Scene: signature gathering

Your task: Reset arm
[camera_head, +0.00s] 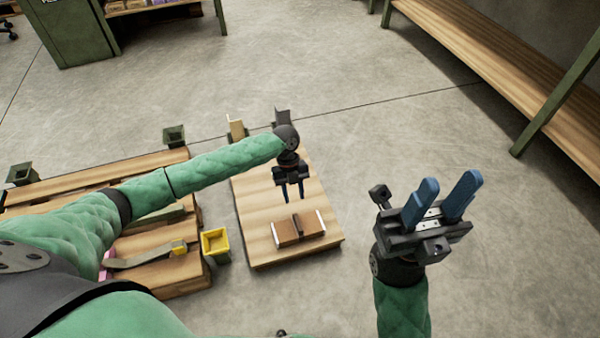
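My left arm reaches in from the left. Its gripper (292,196) points down over a low wooden table, with its two fingers apart and nothing between them. A brown folder-like object (300,229) lies on the table just in front of the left gripper and looks apart from it. My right gripper (448,200) is raised at the right over the floor. Its two blue fingers are spread and empty.
The wooden table (262,251) has small upright holders at its far end. A yellow bin (215,246) stands beside it. A wooden pallet-like surface (184,284) lies under my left arm. A long wooden bench (520,80) runs along the right. Open floor lies between.

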